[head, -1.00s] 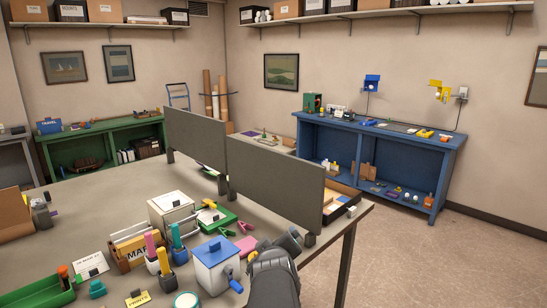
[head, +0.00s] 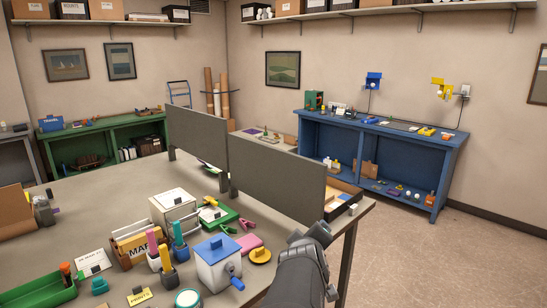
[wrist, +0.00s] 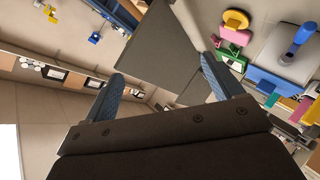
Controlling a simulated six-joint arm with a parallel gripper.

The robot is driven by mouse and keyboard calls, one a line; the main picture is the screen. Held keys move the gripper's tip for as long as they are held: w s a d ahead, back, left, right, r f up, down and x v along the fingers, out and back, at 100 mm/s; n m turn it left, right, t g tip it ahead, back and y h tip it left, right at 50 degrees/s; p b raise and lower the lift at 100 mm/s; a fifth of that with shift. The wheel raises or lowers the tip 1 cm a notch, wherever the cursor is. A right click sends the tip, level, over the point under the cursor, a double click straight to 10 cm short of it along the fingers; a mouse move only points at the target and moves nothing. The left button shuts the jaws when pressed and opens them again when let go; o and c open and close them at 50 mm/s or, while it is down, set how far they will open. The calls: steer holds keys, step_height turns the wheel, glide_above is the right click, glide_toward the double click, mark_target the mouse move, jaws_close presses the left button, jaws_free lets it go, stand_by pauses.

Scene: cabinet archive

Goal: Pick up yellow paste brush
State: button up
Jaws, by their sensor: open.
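The yellow paste brush (head: 165,258) stands upright with its handle up in a dark holder (head: 168,277) on the near workbench in the head view. A pink brush (head: 152,242) and a blue brush (head: 178,233) stand close behind it in similar holders. My gripper (wrist: 160,85) is open and empty in the wrist view, with its two blue-grey fingers spread apart. In the head view my arm's end is right of the white box with the blue lid, well away from the yellow brush.
A white box with a blue lid and side handle (head: 218,266) stands between my arm and the brushes. A yellow round piece (head: 260,256) and a pink block (head: 249,244) lie near it. A grey divider (head: 283,187) rises behind. A green tray (head: 40,289) is front left.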

steer(key=c, duration=0.7)
steer(key=w+a+g, duration=0.2)
steer(key=w+a, duration=0.3)
steer(key=w, duration=0.2)
steer(key=r+g+y, duration=0.2)
steer(key=g, duration=0.9)
glide_above(163, 244)
steer(key=shift+n, duration=0.3)
step_height(163, 244, down, 12)
steer(key=shift+s+f, duration=0.3)
steer(key=shift+f, duration=2.4)
